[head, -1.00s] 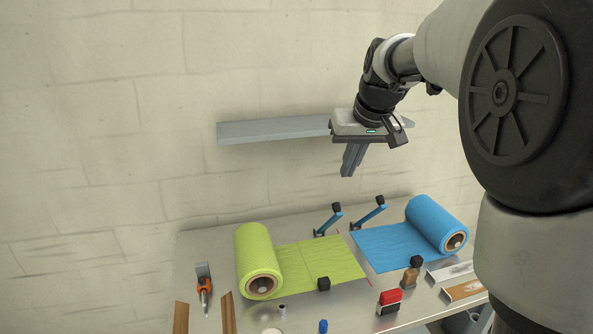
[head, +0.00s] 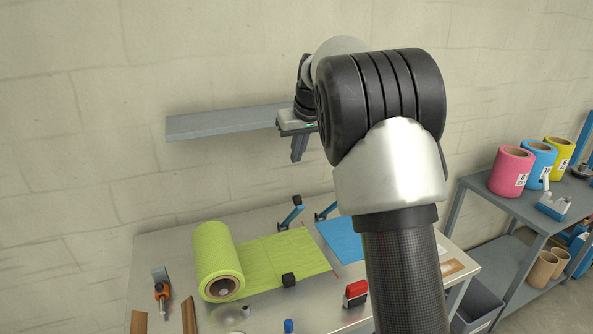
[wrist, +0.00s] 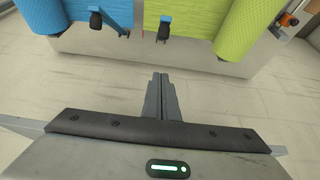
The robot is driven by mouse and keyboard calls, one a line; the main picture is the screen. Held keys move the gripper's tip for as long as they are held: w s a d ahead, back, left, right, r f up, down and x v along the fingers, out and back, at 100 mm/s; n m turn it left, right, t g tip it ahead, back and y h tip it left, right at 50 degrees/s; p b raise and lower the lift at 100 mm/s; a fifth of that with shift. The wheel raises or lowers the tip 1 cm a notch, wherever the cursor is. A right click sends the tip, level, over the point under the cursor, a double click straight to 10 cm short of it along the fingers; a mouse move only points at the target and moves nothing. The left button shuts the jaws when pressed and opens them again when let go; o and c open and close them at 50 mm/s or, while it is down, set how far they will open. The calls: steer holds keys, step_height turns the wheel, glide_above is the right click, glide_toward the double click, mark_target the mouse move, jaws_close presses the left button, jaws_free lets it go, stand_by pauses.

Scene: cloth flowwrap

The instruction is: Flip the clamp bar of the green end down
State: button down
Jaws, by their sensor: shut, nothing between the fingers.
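A green roll (head: 217,262) lies at the left of the metal table, and its green end (head: 285,258) is spread flat to the right. A blue clamp bar with a black knob (head: 291,212) stands raised at the far edge of the green end. It also shows in the wrist view (wrist: 187,32). A second raised blue clamp bar (head: 327,212) stands by the blue end (head: 343,240), partly hidden by my arm. My gripper (head: 298,158) is shut and empty, in the air above and behind the table. Its fingers show in the wrist view (wrist: 160,78).
A grey wall shelf (head: 220,122) is close behind my gripper. A cart at right holds pink (head: 511,170), blue and yellow rolls.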

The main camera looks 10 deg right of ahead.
steer(key=f, duration=0.3)
steer(key=w+f, duration=0.1)
steer(key=f, duration=0.6)
steer(key=shift+w+a+p, duration=0.2)
steer(key=shift+w+p, duration=0.1)
steer(key=shift+s+d+f, duration=0.1)
steer(key=shift+s+f, duration=0.25)
steer(key=shift+f, duration=0.05)
steer(key=shift+f, duration=0.1)
